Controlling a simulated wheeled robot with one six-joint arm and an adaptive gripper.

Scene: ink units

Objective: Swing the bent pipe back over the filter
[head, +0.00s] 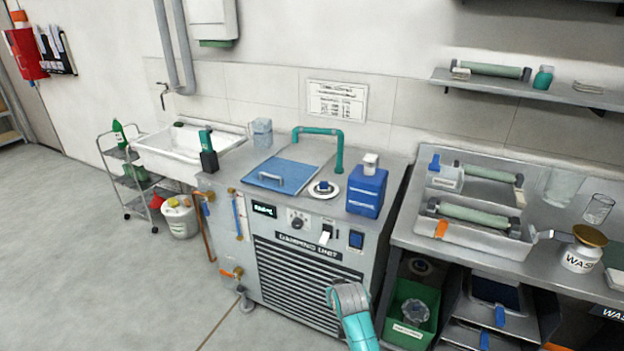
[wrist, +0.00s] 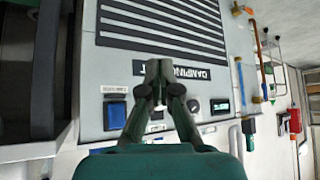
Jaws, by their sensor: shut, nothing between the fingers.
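The bent pipe (head: 320,131) is a teal tube at the back of the damping unit's top. Its horizontal run ends in a leg that comes down at the right, behind the round white fitting. This fitting, with a dark blue knob (head: 323,186), sits near the top's front right; I cannot tell whether it is the filter. A blue lid with a handle (head: 285,175) lies to its left. My gripper (wrist: 158,72) is shut and empty in the wrist view, in front of the unit's front panel, apart from the pipe. The pipe is not visible there.
A blue canister (head: 366,193) stands right of the round fitting. The unit's front carries a white-tagged switch, a blue switch (head: 356,240) and a vent grille (head: 300,280). A sink (head: 190,150) is at left; a bench with trays (head: 470,245) is at right.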

